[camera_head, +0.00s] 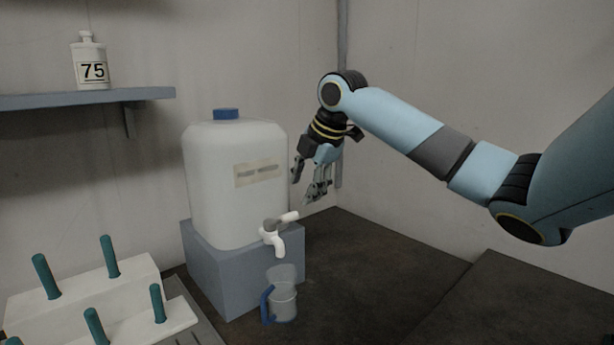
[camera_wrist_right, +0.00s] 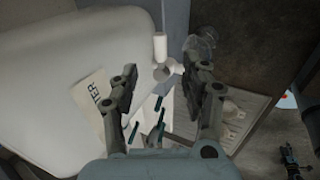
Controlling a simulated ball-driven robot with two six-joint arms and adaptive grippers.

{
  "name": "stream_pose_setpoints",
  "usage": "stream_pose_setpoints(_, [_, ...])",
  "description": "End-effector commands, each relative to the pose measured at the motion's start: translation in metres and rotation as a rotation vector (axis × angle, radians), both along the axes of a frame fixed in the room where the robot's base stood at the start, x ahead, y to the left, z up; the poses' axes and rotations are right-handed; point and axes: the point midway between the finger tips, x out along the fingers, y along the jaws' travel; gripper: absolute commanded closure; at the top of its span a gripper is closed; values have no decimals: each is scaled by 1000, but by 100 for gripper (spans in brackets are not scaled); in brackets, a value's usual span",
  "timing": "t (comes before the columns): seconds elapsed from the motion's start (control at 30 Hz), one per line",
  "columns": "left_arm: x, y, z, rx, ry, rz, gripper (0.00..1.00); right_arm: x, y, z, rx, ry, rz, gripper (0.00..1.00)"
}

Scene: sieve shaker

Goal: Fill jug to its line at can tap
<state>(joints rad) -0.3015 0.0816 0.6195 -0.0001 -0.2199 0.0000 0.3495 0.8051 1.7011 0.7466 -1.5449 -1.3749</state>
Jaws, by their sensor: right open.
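The white can (camera_head: 235,185) with a blue cap stands on a grey block at the back of the bench. Its white tap (camera_head: 273,237) sticks out low at the front, with a lever (camera_head: 289,216) pointing right. The clear jug (camera_head: 283,301) with a blue handle stands upright under the tap spout; its level and line are too small to tell. My right gripper (camera_head: 308,187) is open and empty, beside the can and above the tap. In the right wrist view the tap (camera_wrist_right: 163,70) shows between the open fingers (camera_wrist_right: 160,90). My left gripper is not seen.
The grey block (camera_head: 212,277) raises the can above the dark bench (camera_head: 375,270). A white stepped rack (camera_head: 85,300) with several green pegs stands at the front left. A shelf (camera_head: 100,98) holds a white bottle marked 75 (camera_head: 92,65). The bench right of the jug is clear.

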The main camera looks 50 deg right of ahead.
Motion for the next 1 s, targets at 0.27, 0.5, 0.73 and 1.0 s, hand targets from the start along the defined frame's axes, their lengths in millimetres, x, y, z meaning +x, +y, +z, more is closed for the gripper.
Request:
stream_pose_setpoints(0.27, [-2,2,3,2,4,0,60,24,-1,-49,5,1,-3,53])
stream_pose_setpoints(0.5, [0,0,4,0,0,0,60,36,-3,-73,1,1,-3,53])
stream_pose_setpoints(0.73, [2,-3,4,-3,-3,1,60,38,-4,-77,0,0,-1,53])
stream_pose_setpoints(1.0, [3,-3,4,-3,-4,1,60,38,-4,-77,0,0,-1,73])
